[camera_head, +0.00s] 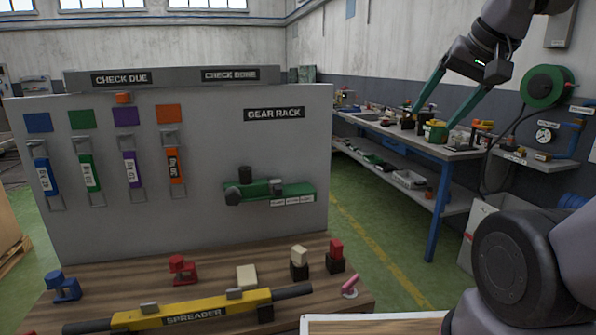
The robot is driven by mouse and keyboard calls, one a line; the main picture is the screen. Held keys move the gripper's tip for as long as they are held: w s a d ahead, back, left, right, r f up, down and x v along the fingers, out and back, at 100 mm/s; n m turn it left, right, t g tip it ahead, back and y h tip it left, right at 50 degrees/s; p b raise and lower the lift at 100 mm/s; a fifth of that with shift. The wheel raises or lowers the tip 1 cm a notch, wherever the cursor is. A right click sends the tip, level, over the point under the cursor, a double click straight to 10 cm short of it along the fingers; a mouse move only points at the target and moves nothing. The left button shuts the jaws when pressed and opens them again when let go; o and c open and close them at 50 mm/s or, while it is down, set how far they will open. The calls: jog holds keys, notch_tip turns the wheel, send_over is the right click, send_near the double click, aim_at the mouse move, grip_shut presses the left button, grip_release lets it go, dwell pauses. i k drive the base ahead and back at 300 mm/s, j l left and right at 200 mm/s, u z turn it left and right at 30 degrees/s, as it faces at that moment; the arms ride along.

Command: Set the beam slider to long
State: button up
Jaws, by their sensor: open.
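A yellow spreader beam (190,311) lies across the front of the wooden table, with dark bar ends on both sides and a label reading SPREADER. I cannot tell which is the slider, and no long or short marking is readable. My gripper (433,118) is at the upper right, its two teal fingers spread apart and empty. It is well away from the beam, in front of the far workbench.
The grey GEAR RACK panel (290,150) stands behind the beam, holding coloured tags and a green bracket (285,188). Red and blue clamps (183,270) (62,286) and small blocks (299,262) stand near the beam. A cluttered workbench (440,152) stands at the right; green floor lies between.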

aim_at(274, 185)
jog(key=k+j, duration=0.1)
jog(key=j, duration=0.25)
jog(key=k+j, duration=0.1)
jog(key=j, duration=0.6)
jog(key=k+j, duration=0.15)
jog(key=j, duration=0.2)
jog(key=z, duration=0.05)
